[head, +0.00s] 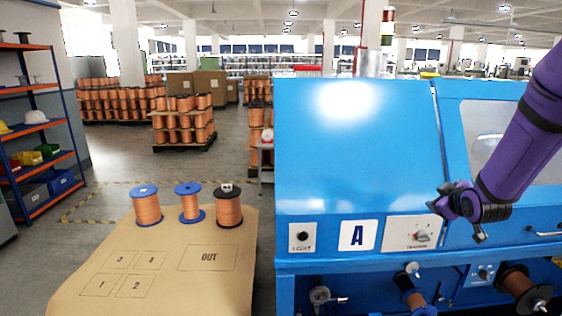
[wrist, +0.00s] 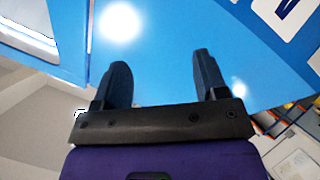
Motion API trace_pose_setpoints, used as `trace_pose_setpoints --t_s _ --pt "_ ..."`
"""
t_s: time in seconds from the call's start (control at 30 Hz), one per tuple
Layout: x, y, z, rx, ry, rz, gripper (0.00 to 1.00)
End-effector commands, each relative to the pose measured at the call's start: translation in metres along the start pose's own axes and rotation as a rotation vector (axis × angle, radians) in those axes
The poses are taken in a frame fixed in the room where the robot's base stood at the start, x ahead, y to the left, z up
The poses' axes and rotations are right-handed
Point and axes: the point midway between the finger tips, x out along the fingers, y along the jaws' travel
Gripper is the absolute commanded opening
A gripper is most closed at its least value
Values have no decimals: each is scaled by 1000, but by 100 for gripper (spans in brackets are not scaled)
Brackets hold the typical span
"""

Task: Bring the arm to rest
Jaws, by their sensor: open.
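My gripper (head: 459,204) is at the right in the head view, at the end of my purple arm. It is in front of the blue machine's panel, just right of a white plate with a knob marked TENSION (head: 411,233). In the wrist view my gripper (wrist: 158,82) shows two dark fingers spread wide apart with nothing between them. Behind the fingers is the blue machine's surface (wrist: 165,45). I cannot tell how far the fingertips are from the panel.
The blue machine (head: 350,140) fills the right side, with copper spools (head: 411,290) below its panel. At the left, a brown table (head: 190,285) has marked squares and an OUT box. Three copper spools (head: 190,205) stand at its back. A shelf (head: 35,130) is far left.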

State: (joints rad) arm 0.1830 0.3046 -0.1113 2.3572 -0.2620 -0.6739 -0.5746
Motion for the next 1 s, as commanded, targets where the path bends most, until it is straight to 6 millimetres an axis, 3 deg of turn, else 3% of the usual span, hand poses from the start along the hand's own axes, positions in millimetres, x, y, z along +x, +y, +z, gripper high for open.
trace_pose_setpoints --t_s 0.03,0.2,0.5,0.73,1.0 --pt "-14 3 -12 24 -14 -8 66" --pt "-58 6 -36 117 -93 -51 66" --pt "-149 -2 -64 286 -233 -131 66" --pt "-227 -18 -73 410 -343 -196 66" --pt "-321 -46 -68 538 -478 -274 66"
